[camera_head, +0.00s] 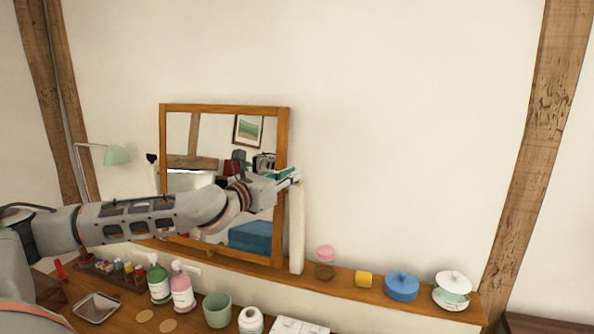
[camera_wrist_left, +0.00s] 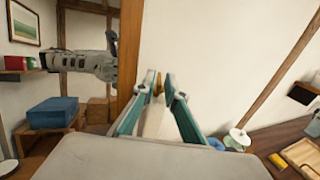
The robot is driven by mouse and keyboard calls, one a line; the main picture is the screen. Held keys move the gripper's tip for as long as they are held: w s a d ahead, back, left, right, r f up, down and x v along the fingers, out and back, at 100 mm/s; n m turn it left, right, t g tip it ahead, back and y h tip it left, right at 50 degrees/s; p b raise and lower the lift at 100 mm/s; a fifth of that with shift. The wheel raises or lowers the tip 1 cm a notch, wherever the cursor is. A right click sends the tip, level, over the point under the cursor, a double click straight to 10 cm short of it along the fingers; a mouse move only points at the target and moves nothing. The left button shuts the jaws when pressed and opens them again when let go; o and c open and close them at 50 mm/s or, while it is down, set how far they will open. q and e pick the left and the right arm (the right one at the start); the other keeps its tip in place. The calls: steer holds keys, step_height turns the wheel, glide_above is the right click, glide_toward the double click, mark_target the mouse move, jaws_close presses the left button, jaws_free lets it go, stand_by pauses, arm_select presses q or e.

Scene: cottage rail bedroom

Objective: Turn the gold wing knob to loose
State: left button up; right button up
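The gold wing knob (camera_wrist_left: 158,86) shows in the left wrist view as a small gold piece on the white post, between the fingertips of my left gripper (camera_wrist_left: 160,80). The fingers stand apart on either side of it, with a narrow gap seeming to show on the right; firm contact cannot be made out. In the head view my left gripper (camera_head: 292,178) is at the upper end of the white post (camera_head: 297,235), right of the wood-framed mirror (camera_head: 283,135), and hides the knob there. My right gripper is out of view.
A dark knob (camera_head: 152,158) tops the mirror's left post. On the shelf right of the post stand a pink-lidded jar (camera_head: 325,255), a yellow cup (camera_head: 363,279), a blue pot (camera_head: 401,287) and a white-lidded jar (camera_head: 453,284). Bottles and a green cup (camera_head: 217,309) stand below.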

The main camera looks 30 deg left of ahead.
arm_select(q)
steer(key=shift+w, duration=1.2)
jaws_close()
